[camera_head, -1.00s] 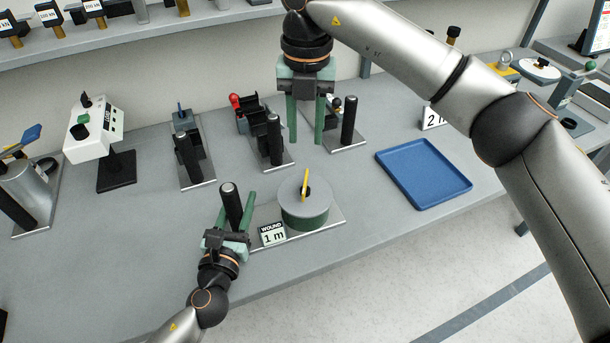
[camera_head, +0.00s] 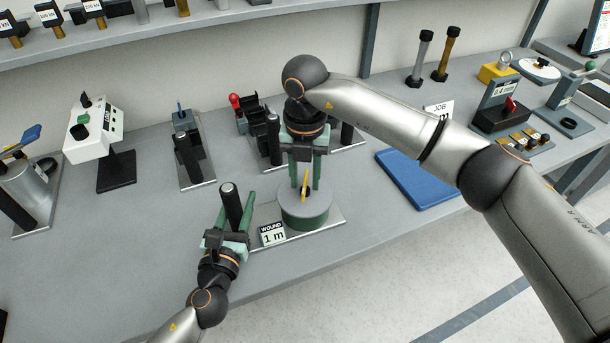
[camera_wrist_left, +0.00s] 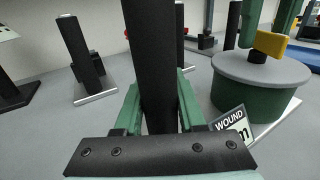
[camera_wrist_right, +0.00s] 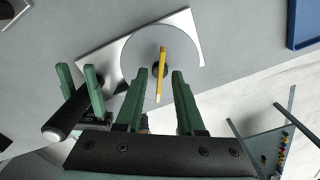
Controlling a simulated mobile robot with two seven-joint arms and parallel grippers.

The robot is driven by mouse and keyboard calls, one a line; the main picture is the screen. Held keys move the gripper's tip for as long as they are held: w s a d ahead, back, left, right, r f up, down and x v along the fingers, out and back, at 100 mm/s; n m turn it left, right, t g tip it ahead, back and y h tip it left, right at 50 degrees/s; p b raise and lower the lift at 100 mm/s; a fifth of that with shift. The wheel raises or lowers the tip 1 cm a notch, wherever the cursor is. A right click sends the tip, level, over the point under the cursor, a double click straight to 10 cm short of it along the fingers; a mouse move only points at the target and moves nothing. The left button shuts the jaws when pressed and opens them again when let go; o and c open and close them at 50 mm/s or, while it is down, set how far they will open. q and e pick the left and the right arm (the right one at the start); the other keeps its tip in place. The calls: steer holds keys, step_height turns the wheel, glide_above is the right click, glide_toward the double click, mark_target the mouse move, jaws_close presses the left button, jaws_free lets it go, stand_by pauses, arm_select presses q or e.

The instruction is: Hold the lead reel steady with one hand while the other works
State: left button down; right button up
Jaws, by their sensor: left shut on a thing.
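The lead reel (camera_head: 306,222) is a green drum with a grey top on a metal plate, with a yellow crank bar (camera_head: 304,178) standing on top. A "WOUND 1 m" sign (camera_head: 272,234) is beside it. My left gripper (camera_head: 237,200) is shut on the upright black post (camera_head: 229,192) at the reel plate's left; the post fills the jaws in the left wrist view (camera_wrist_left: 152,60). My right gripper (camera_head: 306,187) points down over the reel, open, its fingers on either side of the yellow bar. The right wrist view shows gaps beside the bar (camera_wrist_right: 163,72).
Behind the reel stand other fixtures with black posts (camera_head: 188,158), close to my right gripper. A blue tray (camera_head: 425,185) lies to the right, partly behind my right arm. A white box on a stand (camera_head: 92,125) is at the left. The bench's front edge is near.

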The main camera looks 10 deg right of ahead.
jaws_close()
stand_by(0.6)
